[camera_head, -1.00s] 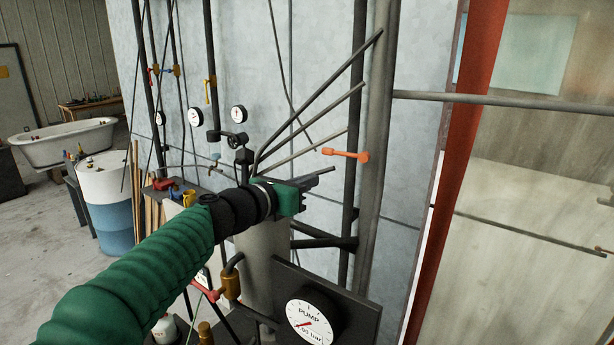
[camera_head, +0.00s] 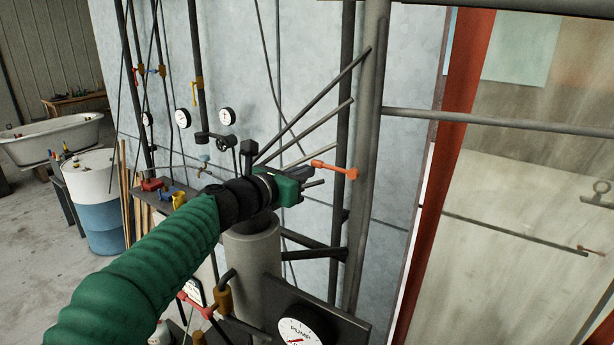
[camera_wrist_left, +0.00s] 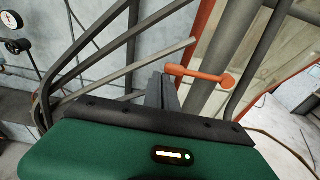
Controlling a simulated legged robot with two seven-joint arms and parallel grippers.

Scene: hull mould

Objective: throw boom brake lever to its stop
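The orange lever (camera_head: 335,170) is a short bar with a round boss at its right end, beside a thick grey vertical pipe. It also shows in the left wrist view (camera_wrist_left: 200,75), where its free left end is just beyond my fingertips. I take it to be the boom brake lever; no label shows. My left gripper (camera_head: 316,180), on the green arm, is close to the lever's free end, slightly below it in the head view. In the left wrist view its dark fingers (camera_wrist_left: 164,90) look together with nothing between them. Contact with the lever cannot be told. My right gripper is out of view.
Several grey slanted rods (camera_head: 312,105) fan out above my left gripper. A dark vertical pipe (camera_head: 343,90) stands behind the lever. A grey cylinder (camera_head: 252,262) and the pump gauge (camera_head: 300,332) are below. A red post (camera_head: 440,170) rises to the right.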

